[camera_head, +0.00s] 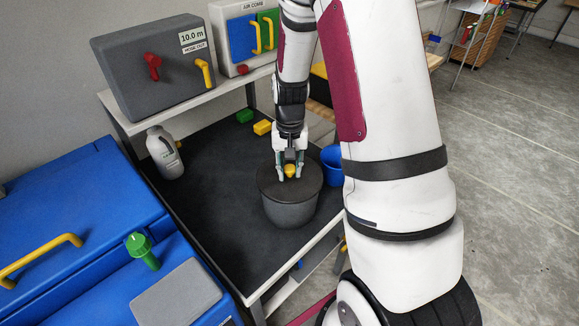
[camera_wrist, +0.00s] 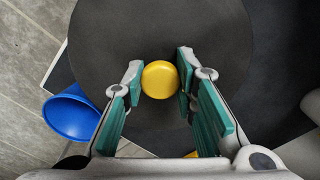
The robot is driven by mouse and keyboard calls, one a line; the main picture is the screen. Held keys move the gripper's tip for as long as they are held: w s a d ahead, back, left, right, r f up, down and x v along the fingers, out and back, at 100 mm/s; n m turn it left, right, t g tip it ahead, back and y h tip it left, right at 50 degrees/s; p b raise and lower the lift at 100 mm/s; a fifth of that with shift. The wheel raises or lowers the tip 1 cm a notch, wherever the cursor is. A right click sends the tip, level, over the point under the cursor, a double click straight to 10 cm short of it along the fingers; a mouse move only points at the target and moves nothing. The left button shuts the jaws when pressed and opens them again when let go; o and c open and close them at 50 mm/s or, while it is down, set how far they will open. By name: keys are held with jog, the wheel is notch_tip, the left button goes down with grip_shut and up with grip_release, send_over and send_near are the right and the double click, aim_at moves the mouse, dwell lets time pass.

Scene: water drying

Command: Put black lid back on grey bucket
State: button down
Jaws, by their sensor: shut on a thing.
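The grey bucket (camera_head: 290,214) stands on the dark top of a bench. The round black lid (camera_head: 268,183) is at the bucket's top and looks about level, though I cannot tell whether it is fully seated. In the wrist view the lid (camera_wrist: 110,50) fills the middle and hides the bucket. The lid has a round yellow knob (camera_wrist: 160,80), which also shows in the head view (camera_head: 290,171). My gripper (camera_head: 290,173) points down from above, its fingers on either side of the knob, shut on it.
A blue bucket (camera_head: 333,165) stands close to the right of the grey bucket. A white bottle (camera_head: 165,153) stands at the left of the bench. A green block (camera_head: 244,116) and a yellow block (camera_head: 262,128) lie behind. The dark surface (camera_head: 215,215) left of the bucket is clear.

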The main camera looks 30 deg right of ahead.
aim_at(290, 168)
jog(key=c, duration=1.2)
grip_release()
notch_tip(290, 168, up, 12)
jog(key=s+a+r+n+t, duration=0.1)
jog(key=s+a+r+n, duration=0.1)
jog(key=s+a+r, duration=0.3)
jog(key=s+a+r+n+t, duration=0.1)
jog(key=s+a+r, duration=0.2)
jog(key=r, duration=0.3)
jog(key=s+a+r+n+t, duration=0.1)
jog(key=s, duration=0.3)
jog(key=s+a+r+n+t, duration=0.1)
jog(key=s+a+r, duration=0.1)
jog(key=s, duration=0.2)
jog(key=s+a+r+n+t, duration=0.1)
jog(key=s+a, duration=0.1)
jog(key=s, duration=0.2)
jog(key=shift+r+n, duration=0.25)
jog(key=shift+n, duration=0.15)
